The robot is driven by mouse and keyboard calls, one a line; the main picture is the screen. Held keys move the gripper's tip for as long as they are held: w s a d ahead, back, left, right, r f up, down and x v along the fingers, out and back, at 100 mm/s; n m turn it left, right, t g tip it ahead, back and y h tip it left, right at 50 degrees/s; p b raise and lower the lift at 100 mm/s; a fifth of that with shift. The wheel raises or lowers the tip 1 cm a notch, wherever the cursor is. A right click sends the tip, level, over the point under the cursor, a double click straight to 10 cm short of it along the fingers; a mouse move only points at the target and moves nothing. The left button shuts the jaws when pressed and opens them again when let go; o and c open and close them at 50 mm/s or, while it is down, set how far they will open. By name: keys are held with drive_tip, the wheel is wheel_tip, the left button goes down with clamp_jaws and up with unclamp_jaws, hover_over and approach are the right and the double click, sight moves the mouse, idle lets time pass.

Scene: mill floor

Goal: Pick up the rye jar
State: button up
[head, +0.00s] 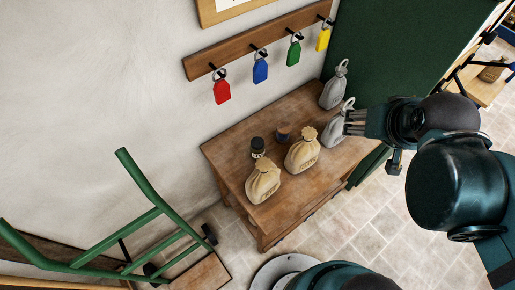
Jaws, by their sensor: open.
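Two small jars stand on the wooden table (225,150) in the head view. One is a dark jar (258,147) with a pale mark on its side, near the wall. The other is a brown and dark blue jar (283,132) just to its right. I cannot read a label on either, so I cannot tell which is the rye jar. My gripper (347,123) is at the right of the table, beside the grey sacks, and apart from both jars. It is open and points left; no jar is in it.
Two tan sacks (263,181) (302,150) stand in front of the jars. Two grey sacks (334,89) (336,128) stand at the table's right end. Coloured tags hang from a wooden rack (240,50) above. A green hand truck (150,215) stands left.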

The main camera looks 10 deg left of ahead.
drive_tip(key=shift+a, duration=0.1)
idle(0.3)
drive_tip(key=n+g+b, duration=0.5)
drive_tip(key=n+g, duration=0.1)
drive_tip(key=n, duration=0.9)
approach(258, 142)
drive_tip(key=w+d+r, duration=0.1)
drive_tip(key=w+d, duration=0.1)
drive_tip(key=d, duration=0.5)
drive_tip(key=a+f+n, duration=0.1)
drive_tip(key=a+f, duration=0.1)
drive_tip(key=a+f+n, duration=0.1)
drive_tip(key=a+f, duration=0.1)
drive_tip(key=f, duration=0.1)
drive_tip(key=a+f+g, duration=0.1)
drive_tip(key=a+f, duration=0.1)
drive_tip(key=shift+s+a+f+n+b, duration=0.1)
drive_tip(key=shift+s+f+n+b, duration=0.05)
drive_tip(key=shift+s+n+b, duration=0.2)
drive_tip(key=shift+s+a+f+n, duration=0.15)
drive_tip(key=shift+a+f+n, duration=0.2)
drive_tip(key=shift+f, duration=0.2)
drive_tip(key=shift+f+b, duration=0.3)
drive_tip(key=shift+f, duration=1)
drive_tip(key=shift+f, duration=0.1)
